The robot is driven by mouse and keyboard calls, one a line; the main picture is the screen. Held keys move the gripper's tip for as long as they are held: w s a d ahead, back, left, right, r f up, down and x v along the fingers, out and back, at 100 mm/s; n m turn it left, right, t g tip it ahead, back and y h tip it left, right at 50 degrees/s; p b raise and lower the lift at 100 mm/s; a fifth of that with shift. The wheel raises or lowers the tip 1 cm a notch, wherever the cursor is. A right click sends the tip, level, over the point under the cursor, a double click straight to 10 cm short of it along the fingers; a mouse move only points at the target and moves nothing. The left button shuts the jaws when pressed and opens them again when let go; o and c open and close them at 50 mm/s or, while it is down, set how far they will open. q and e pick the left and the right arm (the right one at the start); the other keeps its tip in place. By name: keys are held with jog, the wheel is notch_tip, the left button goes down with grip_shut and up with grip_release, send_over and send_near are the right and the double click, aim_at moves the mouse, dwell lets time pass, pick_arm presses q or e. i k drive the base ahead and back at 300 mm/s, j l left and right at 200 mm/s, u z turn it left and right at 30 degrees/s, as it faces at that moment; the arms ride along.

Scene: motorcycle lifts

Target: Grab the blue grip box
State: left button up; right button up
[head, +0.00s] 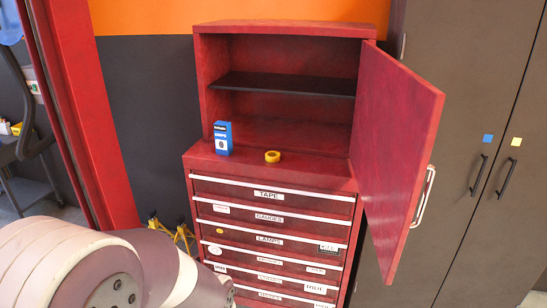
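The blue grip box (223,138) stands upright on the top of the red drawer chest, at the left front of the open cabinet. It has white lettering and a dark round mark on its front. Part of my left arm shows at the lower left, well apart from the box. Neither of my grippers is in view.
A yellow tape roll (272,156) lies right of the box. The red cabinet (285,26) has a dark shelf (285,85) and its door (395,155) swung open to the right. Labelled drawers (270,195) are below. Grey lockers (490,130) stand right, a red post (85,110) left.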

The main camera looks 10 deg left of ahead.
aim_at(222, 129)
jog(key=i+u, duration=0.1)
jog(key=u, duration=0.85)
jog(key=i+l+u, duration=0.1)
jog(key=u, duration=0.4)
jog(key=l+u, duration=0.1)
jog(key=u, duration=0.4)
jog(key=i+l+u, duration=0.1)
jog(key=u, duration=0.3)
jog(key=l+u, duration=0.25)
jog(key=u, duration=0.15)
jog(key=i+l+u, duration=0.1)
jog(key=l+u, duration=0.15)
jog(key=u, duration=0.15)
jog(key=l+u, duration=0.2)
jog(key=u, duration=0.2)
jog(key=l+u, duration=0.25)
jog(key=u, duration=0.15)
jog(key=l+z, duration=0.1)
jog(key=l, duration=0.15)
jog(key=i+l+z, duration=0.1)
jog(key=l, duration=0.15)
